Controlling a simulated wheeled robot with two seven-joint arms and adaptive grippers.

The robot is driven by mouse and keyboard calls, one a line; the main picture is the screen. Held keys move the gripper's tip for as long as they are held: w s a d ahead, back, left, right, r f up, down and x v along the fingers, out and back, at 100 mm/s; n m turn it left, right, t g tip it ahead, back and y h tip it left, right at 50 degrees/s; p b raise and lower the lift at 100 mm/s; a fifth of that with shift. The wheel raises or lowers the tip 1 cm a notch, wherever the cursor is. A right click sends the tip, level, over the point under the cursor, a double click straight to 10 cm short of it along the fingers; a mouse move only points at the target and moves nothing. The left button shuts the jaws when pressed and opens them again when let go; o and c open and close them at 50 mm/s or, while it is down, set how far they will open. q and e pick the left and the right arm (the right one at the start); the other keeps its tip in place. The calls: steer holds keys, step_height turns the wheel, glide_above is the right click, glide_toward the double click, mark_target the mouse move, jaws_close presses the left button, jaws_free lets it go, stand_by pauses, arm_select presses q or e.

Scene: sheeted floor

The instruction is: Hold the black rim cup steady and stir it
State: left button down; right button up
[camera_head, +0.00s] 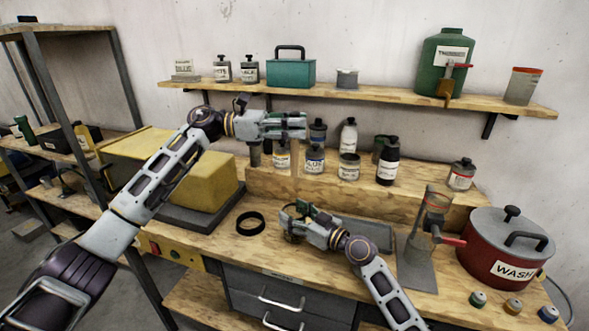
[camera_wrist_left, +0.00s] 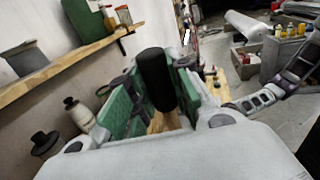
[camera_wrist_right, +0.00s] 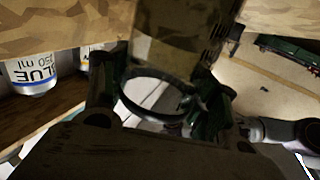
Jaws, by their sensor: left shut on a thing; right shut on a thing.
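My left gripper (camera_head: 302,122) is raised in front of the shelf bottles in the head view. The left wrist view shows its green pads shut on a black cylindrical handle (camera_wrist_left: 157,80), likely a stirrer's. Below it in the head view a faint pale rod seems to hang; its lower end is unclear. My right gripper (camera_head: 290,214) is low over the bench, below the left one. In the right wrist view its fingers are shut on the black rim cup (camera_wrist_right: 170,45), see-through with a dark rim. The cup is hard to make out in the head view, and its contents are unclear.
A black ring (camera_head: 250,223) lies on the bench left of my right gripper. Labelled bottles (camera_head: 315,160) stand behind on a raised wooden step. A yellow block (camera_head: 197,182) is at left. A glass stand (camera_head: 432,215) and red wash pot (camera_head: 500,245) are at right.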

mark_target(297, 161)
arm_select(q)
steer(key=shift+f, duration=0.15)
steer(key=shift+m, duration=0.7)
steer(key=f, duration=0.6)
steer(key=a+f, duration=0.1)
steer(key=f, duration=0.2)
steer(key=shift+s, duration=0.3)
steer(key=s+r+m, duration=0.1)
steer(key=s, duration=0.1)
steer(key=shift+s+a+r+m+h, duration=0.1)
steer(key=shift+s+r+m+h, duration=0.3)
steer(key=shift+s+f, duration=0.1)
steer(key=shift+f, duration=0.1)
steer(key=shift+f, duration=6.9)
